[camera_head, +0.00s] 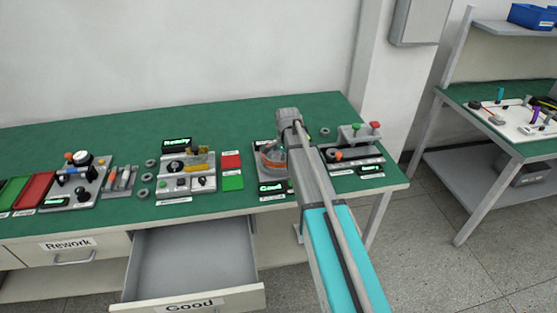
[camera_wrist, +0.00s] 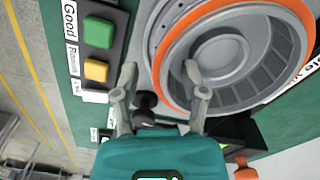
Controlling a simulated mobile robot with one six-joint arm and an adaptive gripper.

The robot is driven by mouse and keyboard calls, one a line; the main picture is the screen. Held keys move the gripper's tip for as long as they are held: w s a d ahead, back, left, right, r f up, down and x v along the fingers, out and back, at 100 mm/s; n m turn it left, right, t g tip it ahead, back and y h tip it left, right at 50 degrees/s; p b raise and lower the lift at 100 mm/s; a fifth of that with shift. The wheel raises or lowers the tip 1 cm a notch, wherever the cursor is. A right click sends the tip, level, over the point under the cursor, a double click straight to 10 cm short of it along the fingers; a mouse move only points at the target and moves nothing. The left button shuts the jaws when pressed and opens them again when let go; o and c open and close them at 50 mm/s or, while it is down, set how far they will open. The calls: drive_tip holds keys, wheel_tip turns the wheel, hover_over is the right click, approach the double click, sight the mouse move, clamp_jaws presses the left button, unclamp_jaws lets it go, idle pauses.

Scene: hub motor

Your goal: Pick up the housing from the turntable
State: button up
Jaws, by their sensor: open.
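The housing (camera_wrist: 225,52) is a round grey dished part with an orange ring around it, in the upper right of the wrist view. It sits on the grey turntable (camera_wrist: 153,25), whose rim shows at its left. In the head view the housing's orange rim (camera_head: 268,160) shows just left of my arm, which partly hides it. My gripper (camera_wrist: 160,72) is open and empty. In the wrist view its right fingertip overlaps the housing's near inner wall, and its left fingertip lies outside the ring. I cannot tell whether either touches it.
A panel with a green button (camera_wrist: 98,32) and a yellow button (camera_wrist: 96,70) stands beside the turntable. A station with red and green knobs (camera_head: 357,140) is right of my arm. The Good drawer (camera_head: 190,265) is pulled open. Other fixtures crowd the bench's left.

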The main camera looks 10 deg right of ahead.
idle(0.3)
clamp_jaws()
drive_tip(key=shift+r, duration=0.2)
idle(0.4)
wheel_tip(320, 180, up, 2)
drive_tip(key=shift+p, duration=1.25)
drive_tip(key=s+a+r+p, duration=0.3)
drive_tip(key=s+r+p, duration=0.7)
drive_tip(key=s, duration=0.3)
drive_tip(key=shift+s+a+r+p, duration=0.25)
drive_tip(key=shift+a+r+p, duration=0.05)
